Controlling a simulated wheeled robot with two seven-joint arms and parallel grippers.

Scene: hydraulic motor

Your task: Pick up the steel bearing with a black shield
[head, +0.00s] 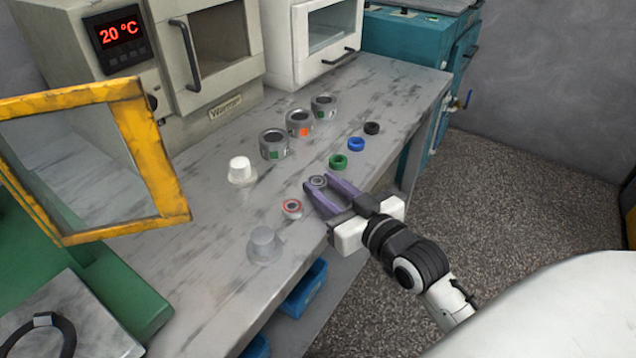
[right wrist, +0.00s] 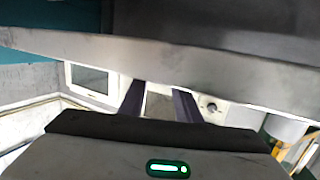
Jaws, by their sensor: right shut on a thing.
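The steel bearing with a black shield (head: 318,181) is a small grey ring with a dark face. It sits between the fingertips of my right gripper (head: 319,183), which is shut on it at the front part of the bench. I cannot tell from the head view whether the bearing still touches the bench top. In the right wrist view the dark purple fingers of my right gripper (right wrist: 160,102) show, but the bearing cannot be made out. A second bearing with a red shield (head: 292,208) lies just left of the gripper. My left gripper is not in view.
Green (head: 338,161), blue (head: 356,144) and black (head: 372,128) rings lie behind the gripper. Several grey housings (head: 274,144) stand further back. A white stepped part (head: 241,171) and a grey one (head: 264,245) stand left. A yellow-framed guard (head: 163,170) rises at left.

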